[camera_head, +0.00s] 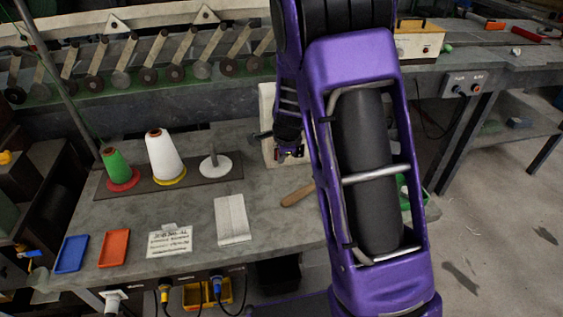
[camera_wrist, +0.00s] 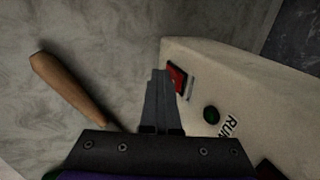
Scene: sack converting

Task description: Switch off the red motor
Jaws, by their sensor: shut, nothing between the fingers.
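In the wrist view a cream control box (camera_wrist: 225,75) carries a red switch (camera_wrist: 177,76) in a dark frame, with a small label beside it. In the head view my gripper (camera_head: 291,155) is in front of the cream box (camera_head: 267,107), which my arm partly hides. No red motor can be made out.
A wooden handle (camera_head: 297,194) lies on the bench (camera_head: 200,205) and shows in the wrist view (camera_wrist: 68,88). Green (camera_head: 116,164) and white (camera_head: 164,158) thread cones stand left. A blue tray (camera_head: 71,254), orange tray (camera_head: 114,248) and papers (camera_head: 170,241) lie in front.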

